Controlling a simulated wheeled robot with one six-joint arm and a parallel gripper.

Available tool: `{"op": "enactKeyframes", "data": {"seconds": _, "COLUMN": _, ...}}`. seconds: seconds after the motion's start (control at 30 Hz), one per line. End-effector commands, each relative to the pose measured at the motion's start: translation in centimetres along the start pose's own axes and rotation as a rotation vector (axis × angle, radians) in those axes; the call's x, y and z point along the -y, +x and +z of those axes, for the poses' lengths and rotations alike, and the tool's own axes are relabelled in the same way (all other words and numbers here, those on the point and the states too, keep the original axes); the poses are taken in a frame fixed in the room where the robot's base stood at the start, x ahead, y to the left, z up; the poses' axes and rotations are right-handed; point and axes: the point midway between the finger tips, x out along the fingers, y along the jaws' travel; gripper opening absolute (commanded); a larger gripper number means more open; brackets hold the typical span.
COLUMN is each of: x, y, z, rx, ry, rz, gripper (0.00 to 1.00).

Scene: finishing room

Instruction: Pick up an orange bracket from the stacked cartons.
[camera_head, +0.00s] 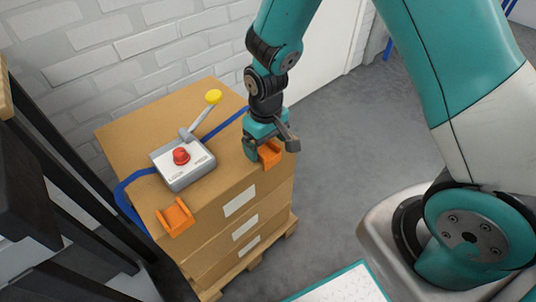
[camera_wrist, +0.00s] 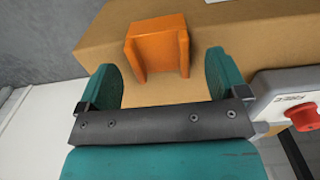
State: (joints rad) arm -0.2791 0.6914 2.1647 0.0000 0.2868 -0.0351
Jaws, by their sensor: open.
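Two orange brackets sit on top of the stacked cartons (camera_head: 215,237). One orange bracket (camera_head: 176,217) lies near the front left corner. The other orange bracket (camera_head: 271,153) is near the right edge, partly hidden by my gripper (camera_head: 270,148). In the wrist view this orange bracket (camera_wrist: 158,46) is a U shape on the carton top, its two arms pointing toward my gripper (camera_wrist: 163,82). My gripper is open, with its two teal fingers apart. The bracket shows ahead of the gap between the fingers, and nothing is held. I cannot tell whether a finger touches it.
A grey control box (camera_head: 183,162) with a red button and a yellow-knobbed lever (camera_head: 205,117) stands on the cartons left of my gripper. A blue strap (camera_head: 138,178) crosses the carton top. A dark rack (camera_head: 60,190) stands at left. Open floor (camera_head: 335,170) lies right of the cartons.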

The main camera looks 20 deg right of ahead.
Motion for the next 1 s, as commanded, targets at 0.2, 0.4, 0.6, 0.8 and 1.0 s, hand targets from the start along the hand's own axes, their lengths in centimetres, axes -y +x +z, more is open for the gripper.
{"op": "enactKeyframes", "data": {"seconds": 0.2, "x": 0.0, "y": 1.68, "z": -0.04, "rx": -0.001, "ry": 0.0, "rz": 0.0, "gripper": 0.92}}
{"op": "enactKeyframes", "data": {"seconds": 0.4, "x": 0.0, "y": 1.61, "z": -0.05, "rx": -0.001, "ry": 0.0, "rz": 0.0, "gripper": 0.85}}
{"op": "enactKeyframes", "data": {"seconds": 0.6, "x": 0.0, "y": 1.59, "z": -0.06, "rx": -0.001, "ry": 0.0, "rz": 0.0, "gripper": 0.39}}
{"op": "enactKeyframes", "data": {"seconds": 0.8, "x": 0.0, "y": 1.58, "z": -0.06, "rx": -0.001, "ry": 0.0, "rz": 0.0, "gripper": 0.39}}
{"op": "enactKeyframes", "data": {"seconds": 1.0, "x": 0.0, "y": 0.96, "z": -0.09, "rx": -0.003, "ry": 0.0, "rz": 0.0, "gripper": 0.39}}
